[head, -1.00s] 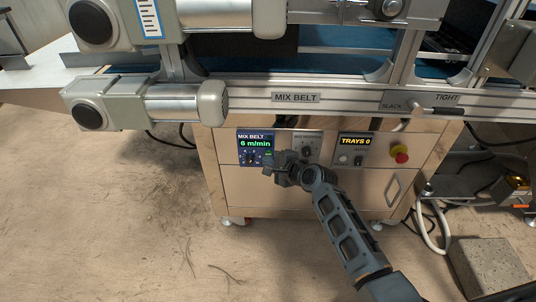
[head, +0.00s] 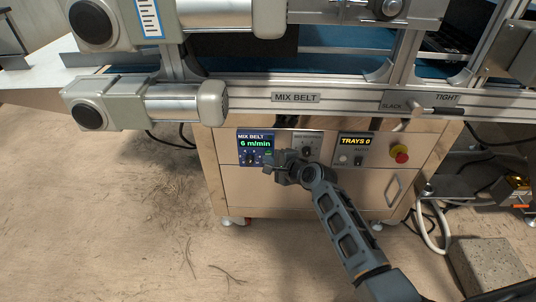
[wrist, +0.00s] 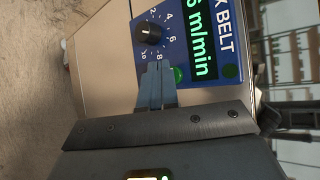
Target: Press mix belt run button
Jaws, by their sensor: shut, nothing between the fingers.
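The mix belt control panel (head: 256,140) is a blue box on the wooden cabinet front, with a green display reading 6 m/min. In the wrist view the panel (wrist: 207,14) shows turned sideways, with a black dial knob (wrist: 148,33) and a green button (wrist: 179,75) beside the display. My gripper (head: 270,168) is at the panel's lower right corner in the head view. In the wrist view my gripper (wrist: 157,72) is shut and empty, its tips right beside the green button.
To the right are a grey panel with a knob (head: 306,151), a TRAYS 0 counter (head: 355,141) and a red emergency stop (head: 400,152). The conveyor rail (head: 340,101) and motor (head: 150,105) overhang the cabinet. The floor at left is mostly clear.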

